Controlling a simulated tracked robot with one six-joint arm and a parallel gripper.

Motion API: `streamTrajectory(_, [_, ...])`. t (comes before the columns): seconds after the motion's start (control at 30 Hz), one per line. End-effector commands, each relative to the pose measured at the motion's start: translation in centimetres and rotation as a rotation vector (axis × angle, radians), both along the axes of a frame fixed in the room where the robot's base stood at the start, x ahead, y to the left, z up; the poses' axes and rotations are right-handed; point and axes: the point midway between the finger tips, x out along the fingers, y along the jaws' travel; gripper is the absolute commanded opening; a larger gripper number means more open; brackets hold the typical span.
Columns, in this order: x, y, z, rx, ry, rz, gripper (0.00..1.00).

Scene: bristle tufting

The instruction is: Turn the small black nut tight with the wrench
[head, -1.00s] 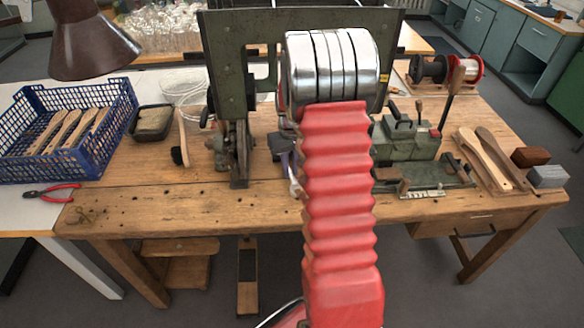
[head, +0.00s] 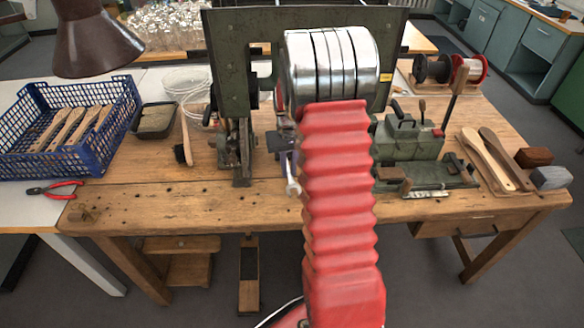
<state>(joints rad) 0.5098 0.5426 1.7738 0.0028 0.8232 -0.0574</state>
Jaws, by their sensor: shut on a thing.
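My red ribbed arm with its silver rings covers the middle of the view. My gripper (head: 289,160) shows only in part, as a grey-purple piece at the arm's left edge, in front of the green machine (head: 228,75). A small silver wrench (head: 293,187) sticks out below it, its end over the bench. My gripper is shut on the wrench; the grip itself is mostly hidden. I cannot make out the small black nut; the arm hides much of the machine's middle. I cannot tell whether the wrench touches a nut.
A blue crate (head: 104,148) with wooden brush handles stands at left, near red pliers (head: 55,187). A green fixture (head: 412,140), paddles (head: 488,160) and blocks (head: 550,177) are at right. The wooden bench (head: 200,200) is clear along its front.

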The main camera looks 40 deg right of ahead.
Motion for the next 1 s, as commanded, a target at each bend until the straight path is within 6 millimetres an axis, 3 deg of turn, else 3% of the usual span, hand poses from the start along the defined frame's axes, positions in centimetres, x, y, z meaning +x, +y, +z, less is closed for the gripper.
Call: streamTrajectory(1.0, [0.7, 1.2, 0.1, 0.0, -0.001, -0.105, 0.0])
